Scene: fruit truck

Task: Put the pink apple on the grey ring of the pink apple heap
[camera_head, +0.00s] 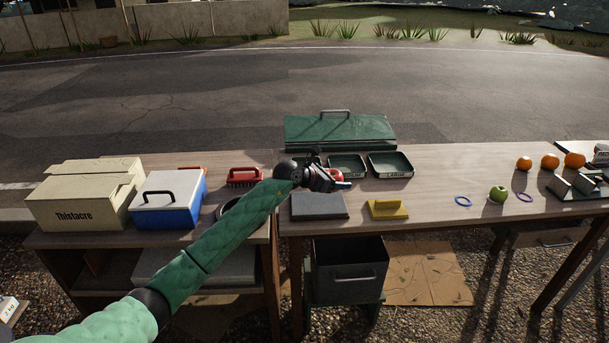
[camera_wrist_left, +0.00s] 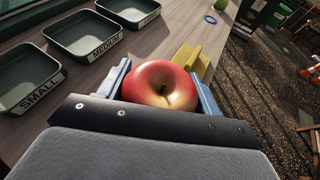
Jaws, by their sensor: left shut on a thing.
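A red-pink apple with a yellowish patch (camera_wrist_left: 160,84) sits between the two blue fingers of my left gripper (camera_wrist_left: 165,88) in the left wrist view. In the head view my left gripper (camera_head: 338,184) is above the table, over the area between the green trays and the grey slab, with a bit of the red apple (camera_head: 337,174) showing. A blue ring (camera_head: 463,201) and a second bluish ring (camera_head: 524,197) lie on the right part of the table. I cannot make out a grey ring or a pink apple heap. My right gripper is not in view.
A green apple (camera_head: 498,195) stands between the rings; several oranges (camera_head: 550,161) are behind. A yellow tool (camera_head: 387,209), a grey slab (camera_head: 319,206) and a LARGE tray (camera_head: 390,168) are near the gripper. Table (camera_head: 450,180) is clear right of the trays.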

